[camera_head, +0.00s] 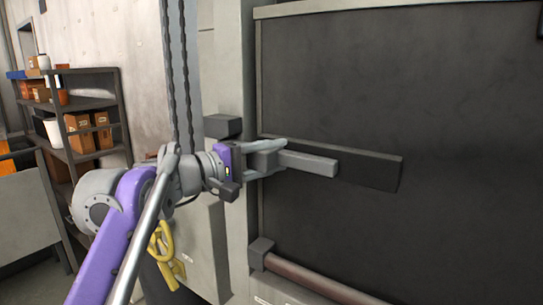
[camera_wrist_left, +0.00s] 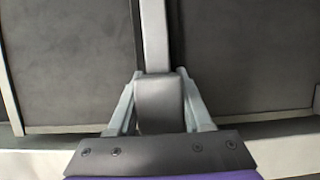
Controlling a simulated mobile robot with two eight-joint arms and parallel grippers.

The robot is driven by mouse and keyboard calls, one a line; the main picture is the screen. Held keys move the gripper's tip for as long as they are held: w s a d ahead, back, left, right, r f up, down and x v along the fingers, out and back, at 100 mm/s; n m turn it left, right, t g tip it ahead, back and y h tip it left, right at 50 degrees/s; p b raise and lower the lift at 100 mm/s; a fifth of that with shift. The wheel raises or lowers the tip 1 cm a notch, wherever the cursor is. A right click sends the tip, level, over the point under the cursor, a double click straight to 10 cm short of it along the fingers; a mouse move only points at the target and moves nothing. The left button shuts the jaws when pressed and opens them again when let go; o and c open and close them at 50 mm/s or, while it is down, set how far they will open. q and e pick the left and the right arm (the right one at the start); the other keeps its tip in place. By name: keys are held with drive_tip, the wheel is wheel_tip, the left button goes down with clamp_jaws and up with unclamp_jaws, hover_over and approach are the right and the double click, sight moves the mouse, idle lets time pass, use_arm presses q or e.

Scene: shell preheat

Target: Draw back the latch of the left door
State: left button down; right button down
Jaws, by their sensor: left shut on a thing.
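The dark door (camera_head: 450,110) fills the right of the head view, with a pale frame at its left edge. A light grey latch bar (camera_head: 310,163) lies level across a darker plate (camera_head: 375,170) on the door. My left gripper (camera_head: 268,158) is at the bar's left end, near the door's edge. In the left wrist view its two fingers (camera_wrist_left: 160,108) are shut on a dark grey block, the latch handle (camera_wrist_left: 160,100), one on each side. The latch bar (camera_wrist_left: 154,38) runs on from the block. My right gripper is not in view.
A brown-red horizontal bar (camera_head: 320,280) on a dark bracket runs across the door below the latch. A dark block (camera_head: 222,126) juts from the frame by my left wrist. A yellow handle (camera_head: 165,252) is below my arm. Shelves with boxes (camera_head: 88,130) stand at the left.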

sight(299, 164)
use_arm(q)
drive_tip(key=s+d, duration=0.1)
drive_tip(key=d, duration=0.1)
drive_tip(key=s+d+p, duration=0.1)
drive_tip(key=s+d, duration=0.1)
drive_tip(key=shift+s+d+r, duration=0.1)
drive_tip(key=shift+d, duration=0.15)
drive_tip(key=shift+s+d, duration=0.25)
drive_tip(key=shift+d, duration=0.1)
drive_tip(key=c, duration=0.5)
unclamp_jaws()
drive_tip(key=shift+c, duration=0.2)
drive_tip(key=shift+o, duration=1.1)
drive_tip(key=shift+s+d, duration=0.1)
drive_tip(key=shift+d, duration=0.05)
drive_tip(key=shift+a, duration=0.25)
